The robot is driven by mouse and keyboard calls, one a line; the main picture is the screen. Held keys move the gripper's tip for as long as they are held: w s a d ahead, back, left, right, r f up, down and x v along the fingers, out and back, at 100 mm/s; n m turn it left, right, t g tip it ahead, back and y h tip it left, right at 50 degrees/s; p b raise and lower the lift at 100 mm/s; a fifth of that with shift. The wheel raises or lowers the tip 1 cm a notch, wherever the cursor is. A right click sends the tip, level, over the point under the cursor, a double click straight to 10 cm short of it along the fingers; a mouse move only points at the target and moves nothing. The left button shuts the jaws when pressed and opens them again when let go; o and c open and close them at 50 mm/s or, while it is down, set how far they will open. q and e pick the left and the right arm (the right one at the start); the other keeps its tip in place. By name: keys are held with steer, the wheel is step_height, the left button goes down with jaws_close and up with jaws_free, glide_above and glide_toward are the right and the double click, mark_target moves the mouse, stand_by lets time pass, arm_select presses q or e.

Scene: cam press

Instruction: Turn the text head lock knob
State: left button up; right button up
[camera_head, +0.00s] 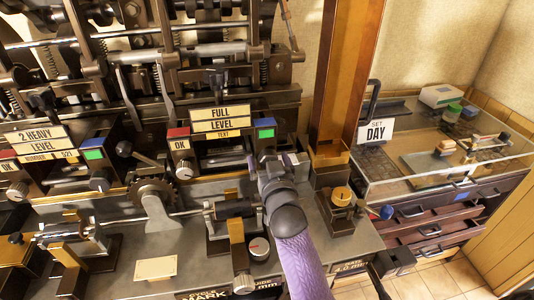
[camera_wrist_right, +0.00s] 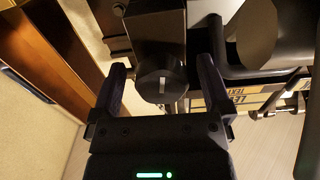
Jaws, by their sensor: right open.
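The text head (camera_head: 221,147) is a dark block under a "FULL LEVEL TEXT" sign (camera_head: 222,118) in the head view. A dark round knob (camera_wrist_right: 160,86) with a pale line mark shows in the right wrist view, beside the text sign. My right gripper (camera_wrist_right: 163,75) is open, one finger on each side of this knob; I cannot tell whether either finger touches it. In the head view, my right gripper (camera_head: 271,160) is at the text head's right side and hides the knob. My left gripper is not in view.
A similar block with a "2 HEAVY LEVEL" sign (camera_head: 38,143) stands at the left, with a dark knob (camera_head: 124,148) on its right side. A brown column (camera_head: 344,80) rises right of my gripper. A glass-sided case (camera_head: 440,180) stands further right. Shafts and a gear lie below.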

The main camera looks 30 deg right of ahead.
steer(key=shift+s+a+r, duration=0.15)
steer(key=shift+s, duration=0.2)
steer(key=shift+s+a, duration=0.1)
steer(key=shift+s, duration=0.05)
steer(key=shift+c, duration=1)
steer(key=c, duration=1.1)
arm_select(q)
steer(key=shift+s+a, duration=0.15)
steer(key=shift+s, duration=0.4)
